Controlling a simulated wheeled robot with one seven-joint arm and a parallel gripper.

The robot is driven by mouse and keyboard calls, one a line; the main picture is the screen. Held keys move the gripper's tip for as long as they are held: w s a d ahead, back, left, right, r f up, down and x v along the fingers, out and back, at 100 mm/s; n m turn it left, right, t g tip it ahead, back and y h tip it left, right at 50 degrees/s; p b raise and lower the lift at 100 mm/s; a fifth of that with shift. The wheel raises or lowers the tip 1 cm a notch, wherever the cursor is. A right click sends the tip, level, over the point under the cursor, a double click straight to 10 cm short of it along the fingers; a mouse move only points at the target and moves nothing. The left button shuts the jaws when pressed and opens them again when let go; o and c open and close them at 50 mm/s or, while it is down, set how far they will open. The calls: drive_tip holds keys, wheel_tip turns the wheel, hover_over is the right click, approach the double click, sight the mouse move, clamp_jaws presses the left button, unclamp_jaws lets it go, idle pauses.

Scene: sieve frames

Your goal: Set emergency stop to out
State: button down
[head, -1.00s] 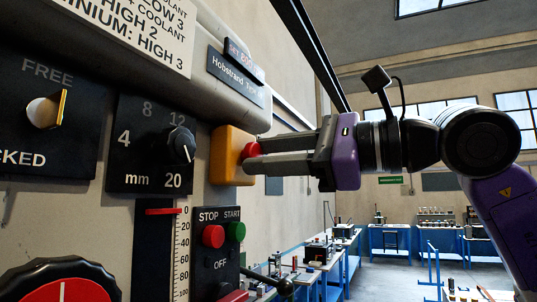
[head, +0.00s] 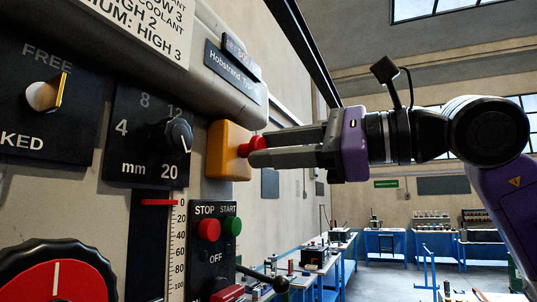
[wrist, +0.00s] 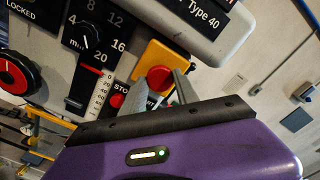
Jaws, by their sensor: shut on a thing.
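The emergency stop is a red button (head: 246,148) on a yellow-orange box (head: 226,152) at the right edge of the machine panel in the head view. My gripper (head: 259,148) reaches in from the right, its two fingers shut on the red button from either side. The fingers partly cover the button. In the wrist view the red button (wrist: 158,76) shows in front of the yellow box (wrist: 163,58), with the grey fingertips against its near side.
A red STOP button (head: 208,230) and a green START button (head: 232,226) sit just below the box. A black mm dial (head: 178,137) is to its left, and the machine's overhanging housing (head: 215,75) is above.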

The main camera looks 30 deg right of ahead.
drive_tip(key=shift+s, duration=0.1)
drive_tip(key=c, duration=0.9)
unclamp_jaws()
drive_tip(key=shift+d, duration=0.1)
drive_tip(key=shift+s+d, duration=0.1)
drive_tip(key=shift+s, duration=0.05)
drive_tip(key=b+v, duration=0.2)
drive_tip(key=v, duration=0.5)
drive_tip(key=shift+s, duration=0.25)
drive_tip(key=shift+d, duration=0.1)
